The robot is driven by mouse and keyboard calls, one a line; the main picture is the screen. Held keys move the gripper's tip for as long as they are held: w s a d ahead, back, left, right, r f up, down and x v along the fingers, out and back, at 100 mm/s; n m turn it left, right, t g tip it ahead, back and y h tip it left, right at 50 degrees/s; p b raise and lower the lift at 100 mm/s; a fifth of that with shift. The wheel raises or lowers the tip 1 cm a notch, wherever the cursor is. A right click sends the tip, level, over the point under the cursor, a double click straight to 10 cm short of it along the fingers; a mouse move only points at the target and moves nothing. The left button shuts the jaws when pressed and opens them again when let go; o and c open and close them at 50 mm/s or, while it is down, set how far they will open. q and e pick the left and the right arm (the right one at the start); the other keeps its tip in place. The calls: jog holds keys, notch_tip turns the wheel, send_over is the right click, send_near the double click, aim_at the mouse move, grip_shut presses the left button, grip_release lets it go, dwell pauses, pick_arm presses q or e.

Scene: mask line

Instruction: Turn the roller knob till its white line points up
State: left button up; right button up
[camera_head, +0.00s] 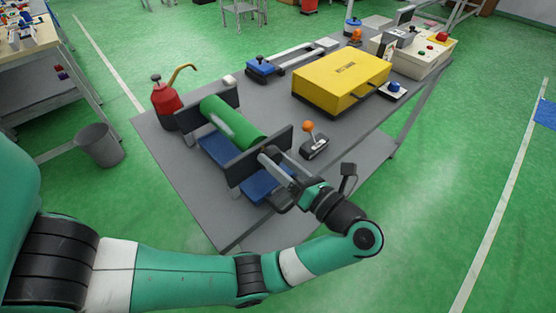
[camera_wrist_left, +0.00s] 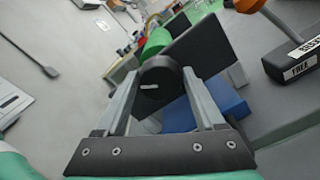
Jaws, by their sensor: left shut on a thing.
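The green roller (camera_head: 243,130) lies between two dark side plates on the grey table, with a pale patch on its surface. Its black round knob (camera_wrist_left: 162,72) shows in the left wrist view, at the near side plate. A short white line on the knob's face lies nearly level in that tilted view. My left gripper (camera_head: 268,158) reaches the near end of the roller. In the wrist view its two fingers (camera_wrist_left: 161,80) are shut on the knob, one on each side. In the head view the knob is hidden by the fingers. My right gripper is not in view.
An orange-topped lever (camera_head: 309,127) on a black base stands right of the gripper. Blue blocks (camera_head: 262,186) sit beneath the roller. A red oil can (camera_head: 166,103) stands left, a yellow box (camera_head: 341,80) behind. The table's (camera_head: 284,101) middle is partly bare.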

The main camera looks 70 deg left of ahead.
pick_arm(q)
jog(key=m, duration=0.5)
jog(key=shift+w+f+m, duration=0.1)
jog(key=shift+m, duration=0.2)
jog(key=m, duration=0.5)
jog(key=shift+f, duration=0.15)
jog(key=shift+m, duration=0.3)
jog(key=o, duration=1.4)
jog(key=shift+c, duration=0.2)
